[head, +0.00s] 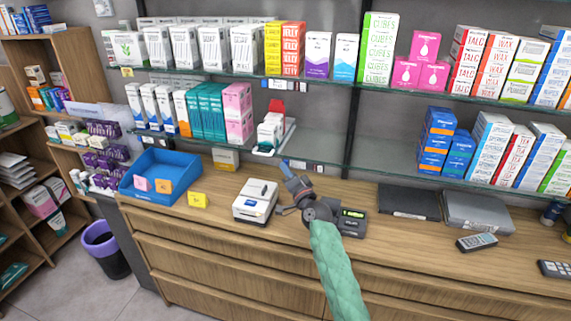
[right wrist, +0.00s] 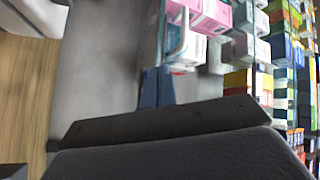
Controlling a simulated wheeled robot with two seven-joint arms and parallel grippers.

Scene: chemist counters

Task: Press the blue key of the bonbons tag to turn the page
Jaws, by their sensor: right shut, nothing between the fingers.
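Another tag with a blue part (head: 277,84) sits on the upper shelf edge. Their lettering is too small to read, so I cannot tell which is the bonbons tag. The fingertips also show in the right wrist view (right wrist: 157,88), near the shelf; no tag face is readable there. My left gripper is out of view.
A white printer-like device (head: 256,201) and a small terminal with a green display (head: 353,222) stand on the wooden counter near my right arm. A blue tray (head: 160,176) is at left. A red and white item (head: 275,127) stands on the lower shelf above the gripper.

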